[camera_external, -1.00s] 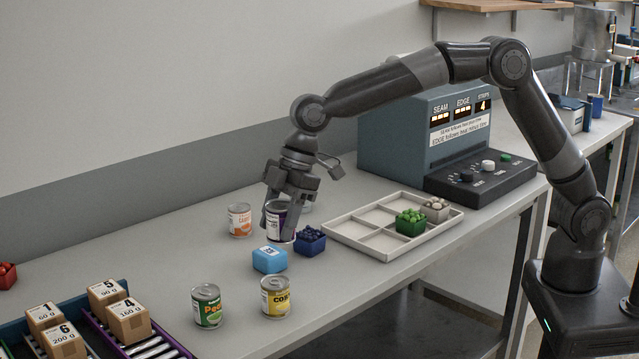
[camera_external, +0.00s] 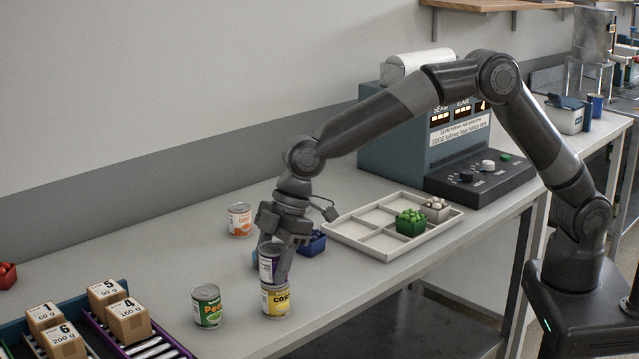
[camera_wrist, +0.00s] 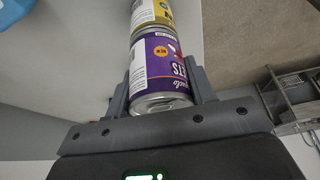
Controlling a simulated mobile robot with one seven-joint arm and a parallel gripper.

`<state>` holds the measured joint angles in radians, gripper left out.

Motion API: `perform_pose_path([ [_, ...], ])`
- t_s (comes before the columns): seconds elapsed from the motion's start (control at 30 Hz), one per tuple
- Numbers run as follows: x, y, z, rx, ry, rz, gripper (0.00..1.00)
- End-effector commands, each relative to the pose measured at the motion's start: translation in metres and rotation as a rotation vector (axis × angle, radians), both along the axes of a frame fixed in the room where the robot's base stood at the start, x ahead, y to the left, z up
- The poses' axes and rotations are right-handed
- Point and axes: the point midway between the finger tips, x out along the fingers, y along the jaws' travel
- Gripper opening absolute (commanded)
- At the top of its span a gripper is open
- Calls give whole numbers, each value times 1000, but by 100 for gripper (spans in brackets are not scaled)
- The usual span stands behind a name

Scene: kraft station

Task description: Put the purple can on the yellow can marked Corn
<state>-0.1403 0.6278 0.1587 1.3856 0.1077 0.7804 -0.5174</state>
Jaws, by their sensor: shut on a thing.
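The purple can (camera_external: 268,263) is upright between the fingers of my gripper (camera_external: 272,268), which is shut on it. It is right above the yellow can marked Corn (camera_external: 276,301), and the two look lined up. In the wrist view the purple can (camera_wrist: 160,72) lies between my gripper's fingers (camera_wrist: 165,88). The yellow can (camera_wrist: 150,14) meets its far end there, with no clear gap. I cannot tell whether the purple can rests its weight on it. The yellow can stands on the table near the front edge.
A green Peas can (camera_external: 207,306) stands close on the left. An orange-labelled can (camera_external: 240,220) is farther back. A blue bin (camera_external: 312,243) is behind my gripper, partly hidden. A white divided tray (camera_external: 345,236) is to the right. Boxes on rollers (camera_external: 124,318) are at the left.

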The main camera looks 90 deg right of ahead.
Motion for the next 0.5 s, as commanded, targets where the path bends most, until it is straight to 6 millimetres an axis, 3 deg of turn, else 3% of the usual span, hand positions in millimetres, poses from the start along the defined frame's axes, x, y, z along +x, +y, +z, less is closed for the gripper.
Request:
perform_pose_path([
  [0.03, 0, 0, -2, 0, 0, 0, 24],
  [0.07, 0, 0, -2, -1, 1, 0, 53],
  [0.1, 0, 0, -2, -1, 1, 0, 56],
  [0.3, 0, 0, -1, -1, 1, 0, 72],
  [0.5, 0, 0, -1, -1, 1, 0, 72],
])
